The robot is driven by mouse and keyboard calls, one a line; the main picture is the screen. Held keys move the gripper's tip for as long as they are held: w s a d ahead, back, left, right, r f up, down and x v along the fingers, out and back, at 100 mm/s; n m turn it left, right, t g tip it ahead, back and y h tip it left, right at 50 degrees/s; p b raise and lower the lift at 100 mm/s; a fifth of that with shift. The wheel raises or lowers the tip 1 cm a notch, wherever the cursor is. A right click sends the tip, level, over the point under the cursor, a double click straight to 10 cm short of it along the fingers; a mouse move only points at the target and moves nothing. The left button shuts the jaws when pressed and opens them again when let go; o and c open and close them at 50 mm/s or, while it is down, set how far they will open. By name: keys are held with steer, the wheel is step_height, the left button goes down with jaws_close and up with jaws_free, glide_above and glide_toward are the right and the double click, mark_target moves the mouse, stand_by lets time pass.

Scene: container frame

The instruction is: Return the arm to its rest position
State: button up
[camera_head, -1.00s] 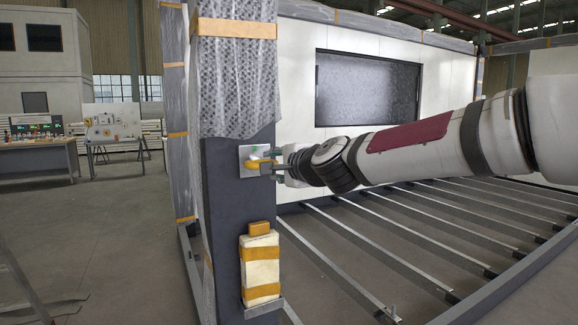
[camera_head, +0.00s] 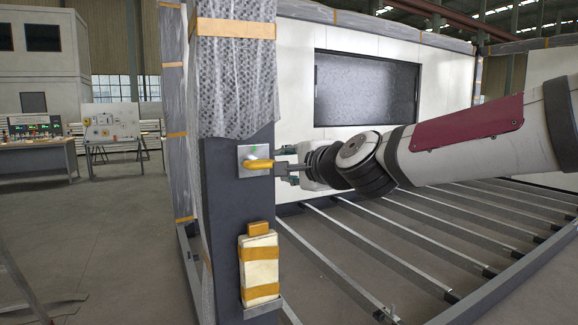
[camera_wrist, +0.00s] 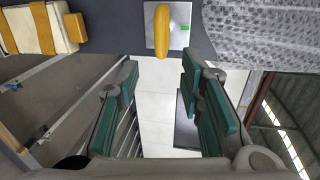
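My gripper (camera_head: 284,164) is at the right of the dark post, with my arm reaching in from the right. In the wrist view my gripper (camera_wrist: 160,85) has its two green-padded fingers spread wide, with nothing between them. The yellow handle (camera_head: 257,163) sits on a small metal plate (camera_head: 244,152) on the post. In the wrist view the handle (camera_wrist: 162,30) lies beyond the fingertips, apart from them. A small green mark shows on the plate.
The dark post (camera_head: 221,200) is partly wrapped in plastic sheet (camera_head: 235,80). A cream package with orange straps (camera_head: 260,268) sits on a small ledge low on the post. Metal floor beams (camera_head: 400,230) lie below my arm. A white wall with a dark window (camera_head: 368,88) stands behind.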

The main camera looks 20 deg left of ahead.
steer(key=s+d+f+n+g+h, duration=0.2)
steer(key=s+d+f+n+h, duration=0.3)
steer(key=f, duration=0.3)
steer(key=s+d+f+n+h, duration=0.1)
steer(key=s+d+f+h, duration=0.15)
steer(key=d, duration=0.65)
steer(key=s+d+f+n+h, duration=0.2)
steer(key=s+d, duration=0.2)
steer(key=d, duration=0.5)
steer(key=s+d+f+g+h, duration=0.1)
steer(key=s+d+f+g, duration=0.1)
steer(key=s+d, duration=0.8)
steer(key=s+d+f+g+h, duration=0.1)
steer(key=s+d+f, duration=0.1)
steer(key=s+d, duration=0.7)
steer(key=shift+s+d+f+g+h, duration=0.15)
steer(key=shift+s+d+g+h, duration=0.25)
steer(key=shift+d, duration=0.25)
